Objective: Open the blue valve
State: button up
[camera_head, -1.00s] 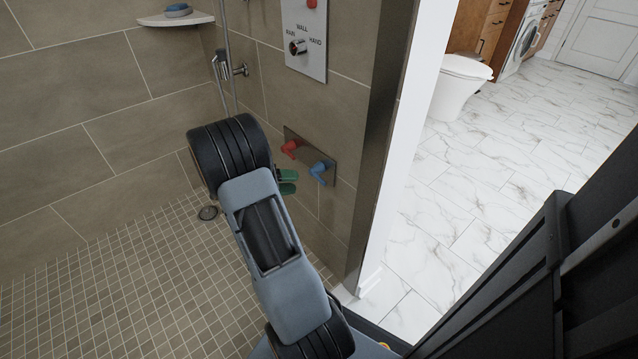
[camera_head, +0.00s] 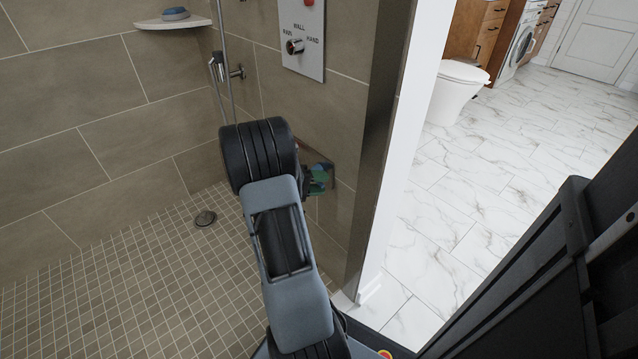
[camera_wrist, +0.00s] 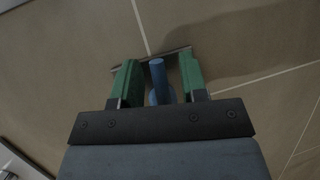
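The blue valve (camera_wrist: 158,82) shows in the wrist view between the two green fingers of my gripper (camera_wrist: 160,82). There is a gap on each side of its handle, so my gripper is open around it. In the head view my gripper (camera_head: 319,180) is in front of the valve plate (camera_head: 326,166) on the shower wall.
A control panel (camera_head: 302,40) with a knob is on the wall above. A hand shower (camera_head: 218,68) and a corner shelf (camera_head: 172,22) are to the left. The tiled shower floor (camera_head: 130,290) is clear. A wall edge (camera_head: 375,150) stands just right of the valve plate.

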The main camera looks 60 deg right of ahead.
grip_shut()
jog(key=shift+r+n+g+p, duration=0.25)
jog(key=shift+n+g+p, duration=0.05)
jog(key=shift+n+p, duration=0.1)
grip_release()
jog(key=shift+w, duration=0.1)
jog(key=p+v, duration=0.3)
jog(key=v, duration=1)
jog(key=shift+w+a, duration=0.2)
jog(key=shift+a, duration=0.15)
